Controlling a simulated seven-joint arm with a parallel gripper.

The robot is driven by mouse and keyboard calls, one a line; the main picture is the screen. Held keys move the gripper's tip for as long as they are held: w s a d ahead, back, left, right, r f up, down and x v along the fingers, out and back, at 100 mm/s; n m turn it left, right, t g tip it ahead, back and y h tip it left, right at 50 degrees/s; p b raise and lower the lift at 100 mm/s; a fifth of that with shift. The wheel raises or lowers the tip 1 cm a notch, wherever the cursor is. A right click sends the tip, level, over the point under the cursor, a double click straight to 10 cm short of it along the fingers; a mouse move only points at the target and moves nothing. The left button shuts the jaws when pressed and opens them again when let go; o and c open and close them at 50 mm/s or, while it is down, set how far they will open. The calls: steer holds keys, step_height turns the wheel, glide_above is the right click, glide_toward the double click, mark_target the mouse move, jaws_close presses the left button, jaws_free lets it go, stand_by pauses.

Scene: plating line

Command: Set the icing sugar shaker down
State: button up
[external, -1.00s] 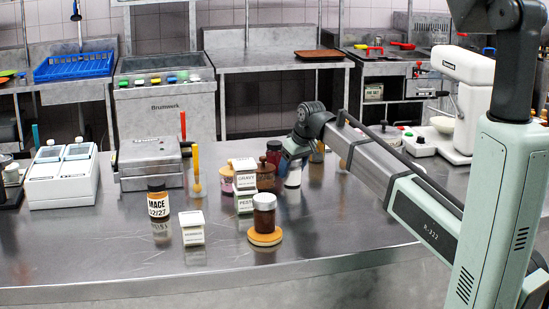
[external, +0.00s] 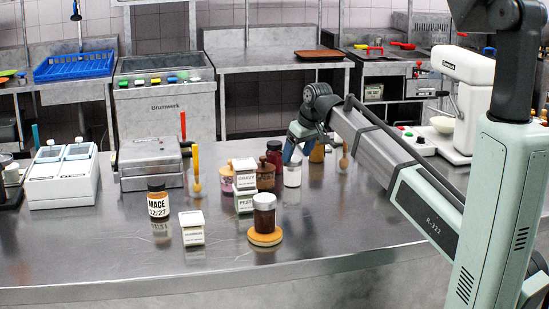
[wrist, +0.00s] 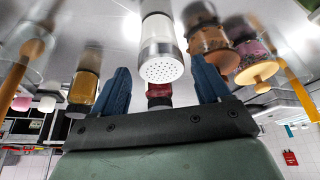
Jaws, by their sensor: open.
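The icing sugar shaker (external: 292,174), white with a perforated silver lid, stands upright on the steel counter among jars at the back. In the wrist view the shaker (wrist: 161,50) shows between and beyond the two blue fingers, with its lid towards me and a gap on each side. My gripper (wrist: 160,80) is open and empty. In the external view my gripper (external: 298,149) is just above and behind the shaker's lid, partly hidden by my own arm.
A brown shaker (external: 264,220) stands on an orange disc in front, left of the shaker. The counter to the front right is clear.

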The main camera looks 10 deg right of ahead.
steer(key=shift+v, duration=2.9)
